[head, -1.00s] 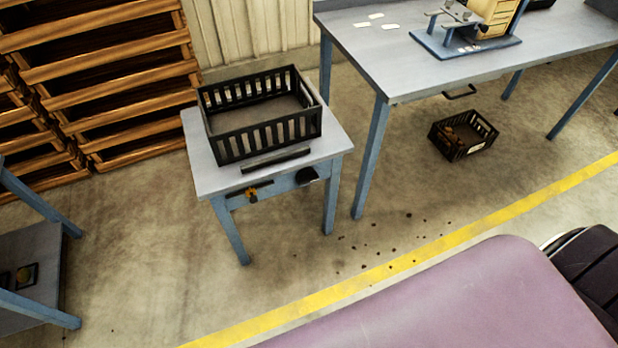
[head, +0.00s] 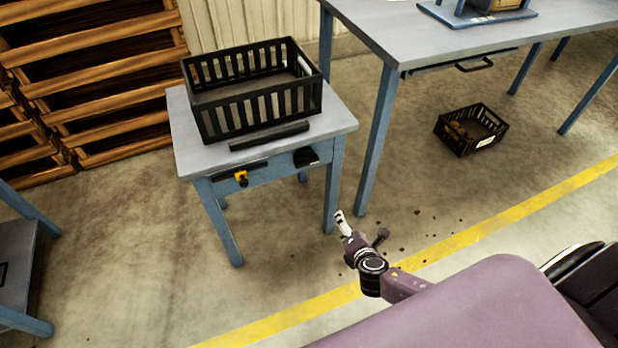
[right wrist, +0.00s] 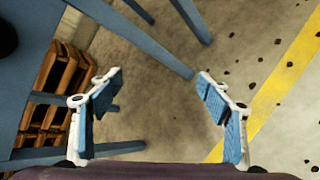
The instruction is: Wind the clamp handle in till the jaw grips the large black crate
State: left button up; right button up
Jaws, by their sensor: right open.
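The large black crate (head: 250,112) stands upright on a small blue-legged table (head: 187,140) in the head view. A dark jaw bar (head: 268,136) lies on the tabletop along the crate's front side; whether it touches the crate I cannot tell. On the table's front are a yellow-and-black part (head: 241,178), perhaps the clamp handle, and a black knob-like part (head: 305,156). My right gripper (head: 341,222) is in front of the table's right leg, apart from the clamp. In the right wrist view its blue-padded fingers (right wrist: 163,88) are spread and empty. My left gripper is not in view.
A larger blue-legged workbench (head: 400,40) stands to the right, with a smaller black crate (head: 470,130) of potatoes on the floor beneath. Wooden pallets (head: 95,70) are stacked at the left. A yellow floor line (head: 500,217) crosses the floor. The floor before the small table is clear.

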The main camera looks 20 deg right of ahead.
jog(key=w+a+r+n+t+b, duration=0.2)
jog(key=w+r+n+t+b, duration=0.1)
jog(key=w+r+n, duration=0.35)
pick_arm(q)
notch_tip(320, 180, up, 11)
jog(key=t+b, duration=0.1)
jog(key=b, duration=0.3)
pick_arm(e)
jog(key=n+t+y, duration=0.3)
jog(key=n+t, duration=0.1)
jog(key=n, duration=0.3)
send_near(308, 163)
jog(key=w, duration=0.3)
jog(key=shift+m, duration=0.25)
jog(key=w, duration=0.5)
jog(key=shift+w+d+f+b, duration=0.1)
jog(key=shift+w+f+b, duration=0.15)
jog(key=shift+w+b, duration=0.15)
jog(key=shift+w, duration=0.4)
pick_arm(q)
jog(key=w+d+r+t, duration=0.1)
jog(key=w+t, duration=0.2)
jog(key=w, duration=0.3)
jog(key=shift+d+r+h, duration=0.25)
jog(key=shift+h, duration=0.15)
pick_arm(e)
jog(key=shift+c, duration=0.3)
jog(key=c, duration=1.1)
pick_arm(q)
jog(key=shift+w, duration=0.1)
